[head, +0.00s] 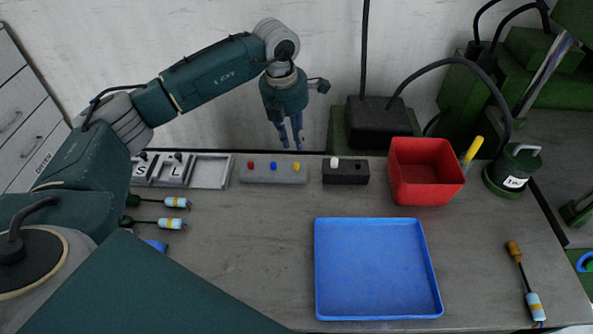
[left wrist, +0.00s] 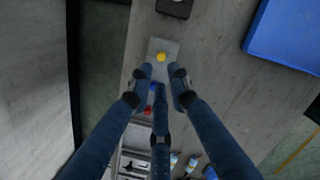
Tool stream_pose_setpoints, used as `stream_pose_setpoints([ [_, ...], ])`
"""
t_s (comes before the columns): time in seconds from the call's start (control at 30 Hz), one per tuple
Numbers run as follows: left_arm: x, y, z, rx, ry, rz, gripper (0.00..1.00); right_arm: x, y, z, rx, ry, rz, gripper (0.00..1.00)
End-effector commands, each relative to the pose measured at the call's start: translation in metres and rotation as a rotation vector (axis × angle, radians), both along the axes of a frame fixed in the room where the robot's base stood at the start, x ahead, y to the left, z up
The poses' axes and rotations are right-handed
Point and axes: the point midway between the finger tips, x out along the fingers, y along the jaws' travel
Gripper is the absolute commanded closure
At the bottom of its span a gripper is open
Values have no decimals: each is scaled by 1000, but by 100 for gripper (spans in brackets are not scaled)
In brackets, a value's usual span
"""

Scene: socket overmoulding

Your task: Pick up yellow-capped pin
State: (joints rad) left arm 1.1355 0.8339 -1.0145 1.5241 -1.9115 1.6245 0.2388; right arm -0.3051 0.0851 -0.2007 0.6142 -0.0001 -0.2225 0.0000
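The yellow-capped pin (head: 297,166) stands at the right end of a grey holder block (head: 259,178). A blue-capped pin (head: 274,166) and a red-capped pin (head: 250,165) stand in the same block to its left. My left gripper (head: 291,138) hangs fingers-down just above and behind the block's right part, apart from the pin. In the left wrist view its fingers (left wrist: 161,74) are spread and empty, with the yellow cap (left wrist: 160,57) just beyond the fingertips. The other pins are partly hidden by the fingers there. My right gripper is not in view.
A black block (head: 346,177) with a white-capped pin is right of the holder. A red bin (head: 427,171) and a blue tray (head: 375,222) stand farther right and in front. A grey compartment tray (head: 211,172) lies left. Bare table lies in front of the holder.

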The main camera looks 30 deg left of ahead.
Motion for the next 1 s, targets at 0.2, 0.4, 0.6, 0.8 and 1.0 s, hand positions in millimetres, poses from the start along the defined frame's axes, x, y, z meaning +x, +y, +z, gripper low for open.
stream_pose_setpoints([
  [0.2, 3, -2, -33, 1, 5, 1, 82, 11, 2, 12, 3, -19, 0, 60],
  [0.4, 5, -2, -48, 1, 4, -1, 82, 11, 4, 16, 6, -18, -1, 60],
  [0.6, 6, -1, -75, 0, 7, 0, 82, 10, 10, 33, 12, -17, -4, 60],
  [0.8, 10, -3, -97, 0, 4, 0, 82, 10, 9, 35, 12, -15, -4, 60],
  [1.0, 10, -2, -98, 0, 3, -1, 82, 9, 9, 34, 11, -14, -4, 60],
])
